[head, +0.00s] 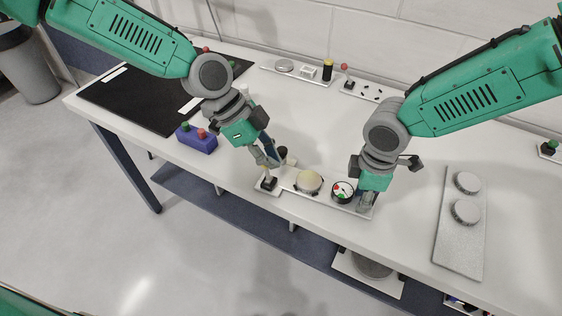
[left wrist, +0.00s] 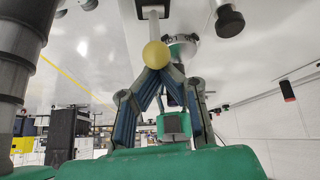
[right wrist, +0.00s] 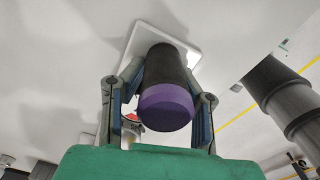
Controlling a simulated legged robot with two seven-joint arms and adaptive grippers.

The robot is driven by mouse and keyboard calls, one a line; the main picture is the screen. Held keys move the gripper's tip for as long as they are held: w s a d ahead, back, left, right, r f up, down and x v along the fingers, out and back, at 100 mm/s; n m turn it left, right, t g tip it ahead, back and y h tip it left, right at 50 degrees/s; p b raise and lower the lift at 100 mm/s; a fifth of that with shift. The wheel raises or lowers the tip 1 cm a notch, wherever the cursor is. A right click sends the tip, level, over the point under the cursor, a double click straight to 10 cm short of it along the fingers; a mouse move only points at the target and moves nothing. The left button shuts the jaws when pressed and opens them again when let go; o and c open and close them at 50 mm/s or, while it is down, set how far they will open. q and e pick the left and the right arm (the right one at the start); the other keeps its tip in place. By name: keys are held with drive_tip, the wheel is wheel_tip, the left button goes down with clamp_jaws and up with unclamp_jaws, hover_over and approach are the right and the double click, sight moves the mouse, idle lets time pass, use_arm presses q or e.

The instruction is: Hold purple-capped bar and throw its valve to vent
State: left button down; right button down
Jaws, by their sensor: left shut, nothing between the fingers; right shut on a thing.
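My right gripper (right wrist: 158,105) is shut on the black bar with the purple cap (right wrist: 166,105), which stands on a white plate. In the head view my right gripper (head: 366,200) hides most of this bar at the right end of the fixture plate (head: 325,199). My left gripper (head: 272,162) is shut and empty above the plate's left end. In the left wrist view a yellow ball knob (left wrist: 156,54) on a pale lever is right at its closed fingertips; I cannot tell if they touch. A gauge (head: 342,190) with red and green marks sits beside the right gripper.
A pale round disc (head: 308,181) sits mid-plate. A purple box (head: 197,142) with red and green buttons stands at the left front edge. A grey plate (head: 459,235) with two discs lies at the right.

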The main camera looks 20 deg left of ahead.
use_arm(q)
drive_tip(key=shift+w+a+h, duration=0.1)
drive_tip(key=shift+a+h, duration=0.65)
drive_tip(key=shift+h, duration=0.15)
drive_tip(key=shift+d, duration=0.1)
drive_tip(key=shift+r, duration=0.15)
drive_tip(key=shift+r, duration=0.7)
drive_tip(key=shift+d, duration=0.1)
drive_tip(key=shift+d+r, duration=0.2)
drive_tip(key=w+v, duration=0.1)
drive_tip(key=v, duration=0.8)
drive_tip(key=shift+r, duration=0.15)
